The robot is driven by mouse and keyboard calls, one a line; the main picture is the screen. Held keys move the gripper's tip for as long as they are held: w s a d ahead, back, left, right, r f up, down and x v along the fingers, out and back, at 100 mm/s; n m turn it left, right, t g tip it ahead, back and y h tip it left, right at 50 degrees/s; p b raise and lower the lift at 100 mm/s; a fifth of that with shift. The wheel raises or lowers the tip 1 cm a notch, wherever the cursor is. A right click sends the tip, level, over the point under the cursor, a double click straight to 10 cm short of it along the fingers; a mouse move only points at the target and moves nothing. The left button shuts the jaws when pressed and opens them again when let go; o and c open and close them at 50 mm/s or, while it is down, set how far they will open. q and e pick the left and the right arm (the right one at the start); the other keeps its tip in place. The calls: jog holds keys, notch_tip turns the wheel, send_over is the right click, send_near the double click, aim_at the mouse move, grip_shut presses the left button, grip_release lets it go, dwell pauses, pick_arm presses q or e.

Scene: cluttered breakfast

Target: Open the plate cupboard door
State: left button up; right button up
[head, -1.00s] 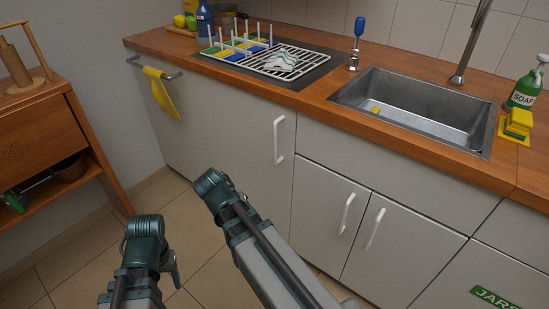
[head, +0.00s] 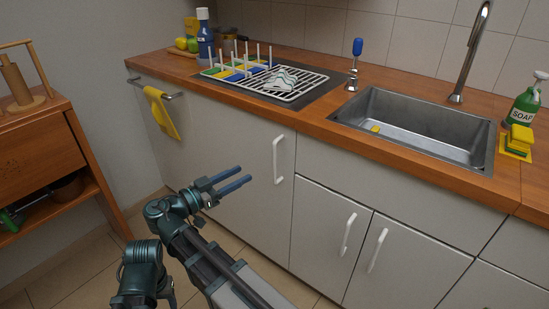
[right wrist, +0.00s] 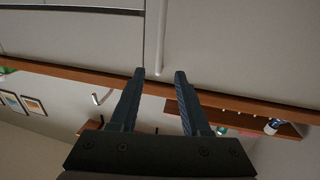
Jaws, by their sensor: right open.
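A tall light-grey cupboard door (head: 235,150) under the left part of the counter has a white vertical bar handle (head: 278,158) near its right edge. I see no label on it, so I cannot tell if it is the plate cupboard. My right gripper (head: 246,175) is open and empty, to the left of that handle in the head view, its fingers pointing right towards it. In the right wrist view the two fingers (right wrist: 160,74) are spread, and a pale bar (right wrist: 160,42) shows between and beyond them. My left arm shows at the bottom, but its gripper is not visible.
Two lower doors with white handles (head: 347,234) (head: 376,250) are to the right. A yellow towel (head: 161,112) hangs on a rail at the left. The wooden counter holds a dish rack (head: 285,84) and a sink (head: 410,125). A wooden cart (head: 50,150) stands at left.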

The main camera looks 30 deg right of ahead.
jog(key=w+d, duration=0.1)
jog(key=d, duration=0.7)
jog(key=w+d, duration=0.1)
jog(key=d, duration=0.4)
jog(key=shift+w+d, duration=0.1)
jog(key=shift+w, duration=0.2)
grip_shut()
dwell(0.8)
